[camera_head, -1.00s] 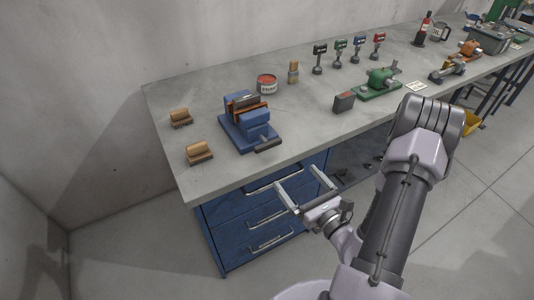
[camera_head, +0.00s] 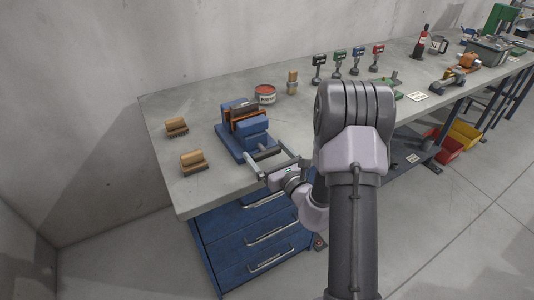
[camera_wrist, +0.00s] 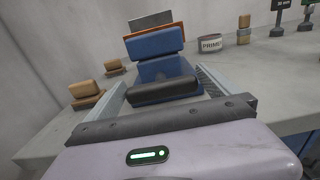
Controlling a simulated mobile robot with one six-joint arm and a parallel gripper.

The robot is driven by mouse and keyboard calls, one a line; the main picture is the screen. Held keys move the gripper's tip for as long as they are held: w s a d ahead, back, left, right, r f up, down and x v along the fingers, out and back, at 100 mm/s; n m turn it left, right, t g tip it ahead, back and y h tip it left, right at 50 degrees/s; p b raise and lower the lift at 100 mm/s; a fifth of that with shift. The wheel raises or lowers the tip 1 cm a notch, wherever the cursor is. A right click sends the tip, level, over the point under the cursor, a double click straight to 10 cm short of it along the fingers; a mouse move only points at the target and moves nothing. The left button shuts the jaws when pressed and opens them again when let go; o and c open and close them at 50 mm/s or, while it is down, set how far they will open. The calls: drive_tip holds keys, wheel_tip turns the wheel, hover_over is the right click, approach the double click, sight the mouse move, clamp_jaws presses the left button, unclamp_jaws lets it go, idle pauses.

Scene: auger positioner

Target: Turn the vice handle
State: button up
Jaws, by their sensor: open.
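The blue vice (camera_head: 243,129) sits near the left end of the grey bench, with orange-brown jaw parts. Its dark handle (camera_wrist: 165,90) lies across its near side in the wrist view, between the two fingers of my gripper (camera_wrist: 163,83). In the head view my gripper (camera_head: 273,164) is at the bench's front edge, right at the near side of the vice, with its fingers spread. I cannot tell whether either finger touches the handle. In the head view the handle is partly hidden by the gripper.
Two wooden brushes (camera_head: 193,161) (camera_head: 177,126) lie left of the vice. A primer can (camera_head: 265,95) and a wooden-topped item (camera_head: 292,82) stand behind it. Blue drawers with metal pulls (camera_head: 268,240) are below the bench top. My arm hides part of the bench to the right.

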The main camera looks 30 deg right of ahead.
drive_tip(key=c, duration=1.1)
drive_tip(key=shift+m+p, duration=0.3)
drive_tip(key=shift+p, duration=0.05)
drive_tip(key=m+p, duration=0.3)
drive_tip(key=shift+d+r+m, duration=0.1)
drive_tip(key=shift+r+m, duration=0.05)
drive_tip(key=shift+m, duration=0.15)
drive_tip(key=m+p, duration=0.4)
drive_tip(key=shift+d+f+m, duration=0.1)
drive_tip(key=shift+f+m, duration=0.1)
drive_tip(key=shift+m, duration=0.2)
drive_tip(key=o, duration=1.1)
